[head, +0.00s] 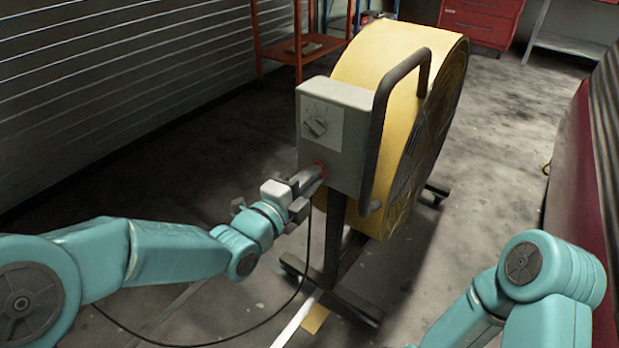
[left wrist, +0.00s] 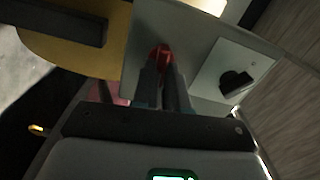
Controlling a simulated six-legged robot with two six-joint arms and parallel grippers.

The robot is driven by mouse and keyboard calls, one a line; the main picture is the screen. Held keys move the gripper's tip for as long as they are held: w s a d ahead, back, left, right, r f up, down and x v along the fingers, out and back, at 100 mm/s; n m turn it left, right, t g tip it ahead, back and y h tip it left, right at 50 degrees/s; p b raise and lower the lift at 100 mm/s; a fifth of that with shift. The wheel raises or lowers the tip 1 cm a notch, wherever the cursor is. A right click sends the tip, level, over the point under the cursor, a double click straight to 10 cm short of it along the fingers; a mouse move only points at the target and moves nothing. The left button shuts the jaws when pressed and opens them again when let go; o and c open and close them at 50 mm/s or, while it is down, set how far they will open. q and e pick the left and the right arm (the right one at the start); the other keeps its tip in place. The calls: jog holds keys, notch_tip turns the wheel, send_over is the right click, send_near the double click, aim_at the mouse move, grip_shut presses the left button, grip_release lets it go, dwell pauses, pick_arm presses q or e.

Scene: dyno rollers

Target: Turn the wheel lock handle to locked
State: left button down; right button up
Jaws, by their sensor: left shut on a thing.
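A red handle (head: 321,167) sits low on the grey control box (head: 352,130) of a large yellow drum fan (head: 378,58). In the left wrist view the red handle (left wrist: 160,54) shows between the fingertips. My left gripper (head: 314,176) is shut on it at the box's front face, and the fingers (left wrist: 166,80) hide part of it. I cannot read a locked mark. My right arm shows at the lower right, but its gripper is out of view.
A dark dial (head: 316,126) is on the box above the handle. A dark tube handle (head: 384,110) stands beside the box. The fan rests on a wheeled black stand (head: 333,275). A black cable (head: 298,285) hangs to the floor. A red car side (head: 580,150) is at right.

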pick_arm(q)
jog(key=shift+f+m, duration=0.1)
jog(key=shift+m, duration=0.5)
jog(key=c, duration=1.2)
grip_release()
jog(key=shift+o, duration=0.2)
jog(key=shift+a, duration=0.1)
